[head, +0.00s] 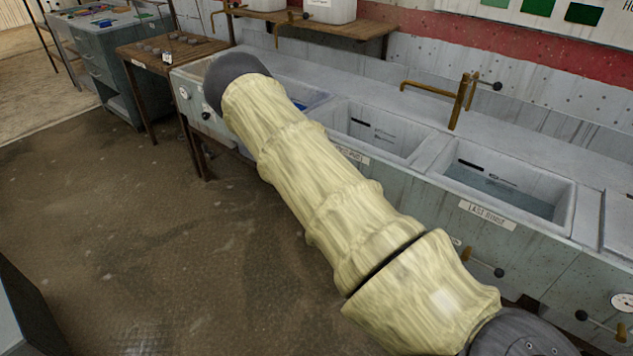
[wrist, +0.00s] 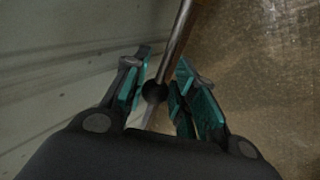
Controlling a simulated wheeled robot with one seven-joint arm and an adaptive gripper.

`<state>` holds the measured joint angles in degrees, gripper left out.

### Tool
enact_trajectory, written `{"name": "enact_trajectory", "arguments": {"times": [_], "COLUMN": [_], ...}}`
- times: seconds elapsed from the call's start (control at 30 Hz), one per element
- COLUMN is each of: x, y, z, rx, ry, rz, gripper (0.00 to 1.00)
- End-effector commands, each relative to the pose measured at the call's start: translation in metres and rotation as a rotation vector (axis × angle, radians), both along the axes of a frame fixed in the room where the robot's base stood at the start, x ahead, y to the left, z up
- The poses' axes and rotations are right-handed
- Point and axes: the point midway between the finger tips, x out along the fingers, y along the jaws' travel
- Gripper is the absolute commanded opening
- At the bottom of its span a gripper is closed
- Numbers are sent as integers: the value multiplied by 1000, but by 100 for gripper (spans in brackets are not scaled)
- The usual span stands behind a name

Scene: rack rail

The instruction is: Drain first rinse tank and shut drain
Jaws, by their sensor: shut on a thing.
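In the wrist view my gripper (wrist: 160,88) is shut on a black ball knob (wrist: 154,93) at the end of a thin metal rod (wrist: 179,38). The teal pads lie on either side of the knob, beside a pale panel. The head view does not show my gripper; my sleeved arm crosses its middle. Past the arm is a middle tank (head: 408,151) with a partly hidden label (head: 352,155); I cannot tell its water level. To its right is the tank labelled LAST RINSE (head: 487,214), holding bluish water (head: 500,187). Another tank on the left is mostly hidden.
Black-knobbed drain levers (head: 498,272) stick out from the sink front at lower right, near a round gauge (head: 622,302). A brass tap (head: 461,102) stands behind the tanks. A small wooden table (head: 172,50) stands left of the sink. The floor (head: 130,230) at left is clear.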

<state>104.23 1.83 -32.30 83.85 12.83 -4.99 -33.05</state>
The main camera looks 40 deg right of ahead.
Motion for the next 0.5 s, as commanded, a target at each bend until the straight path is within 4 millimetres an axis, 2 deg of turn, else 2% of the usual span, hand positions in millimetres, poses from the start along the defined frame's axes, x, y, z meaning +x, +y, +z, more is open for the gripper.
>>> {"name": "enact_trajectory", "arguments": {"times": [0.2, 0.23, 0.5], "x": [-2, -2, -1], "y": [0, 1, 1], "z": [-2, -2, -1], "rx": [2, 2, 1], "ry": [5, 5, 3], "rz": [-1, -2, 1], "gripper": [0, 32, 32]}}
